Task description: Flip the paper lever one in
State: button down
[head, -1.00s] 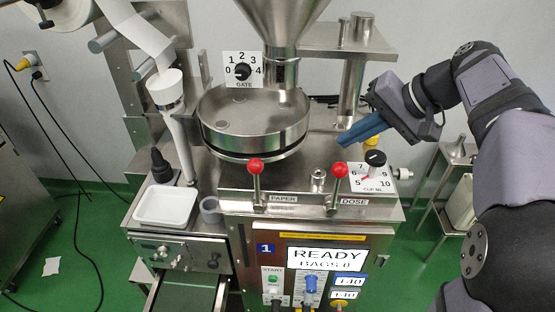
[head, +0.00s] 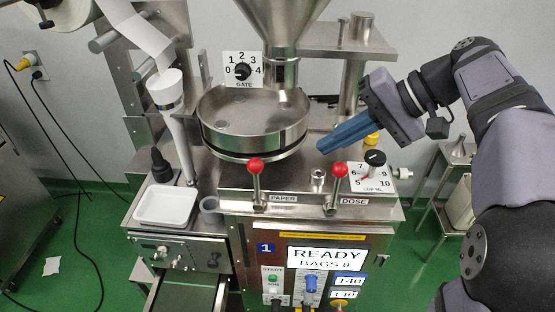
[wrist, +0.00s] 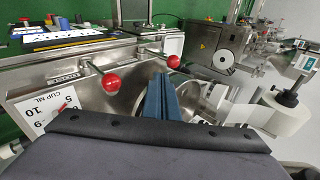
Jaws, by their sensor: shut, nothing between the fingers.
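The paper lever (head: 257,182) is a metal stem with a red ball knob, standing upright above the PAPER label on the machine's front ledge. The dose lever (head: 337,186) is a similar red-knobbed lever to its right, above the DOSE label. My gripper (head: 322,148) has blue fingers, shut and empty, above the ledge behind and slightly left of the dose knob. It touches neither lever. In the wrist view, the blue fingers (wrist: 160,88) are together, with the dose knob (wrist: 111,83) to their left and the paper knob (wrist: 173,61) beyond their tips.
The round steel pan (head: 254,125) under the hopper (head: 278,22) stands just left of my fingertips. The cup dial (head: 375,158) is at the right. The display (head: 325,258) reads READY, BAGS 0. A white tray (head: 165,206) sits at the left.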

aim_at(261, 165)
jog(key=a+r+p+x, duration=0.1)
jog(key=p+x, duration=0.3)
jog(key=x, duration=0.8)
jog(key=shift+w+a, duration=0.2)
jog(key=shift+a, duration=0.25)
jog(key=shift+r, duration=0.1)
jog(key=shift+a+r+h+p, duration=0.35)
jog(key=shift+a+h+p, duration=0.15)
jog(key=shift+a+p, duration=0.15)
jog(key=a+f+b, duration=0.1)
jog(key=a+f, duration=0.2)
jog(key=a, duration=1)
jog(key=shift+a+f+h+b, duration=0.15)
jog(key=shift+a+h+b, duration=0.05)
jog(key=shift+h+b, duration=0.15)
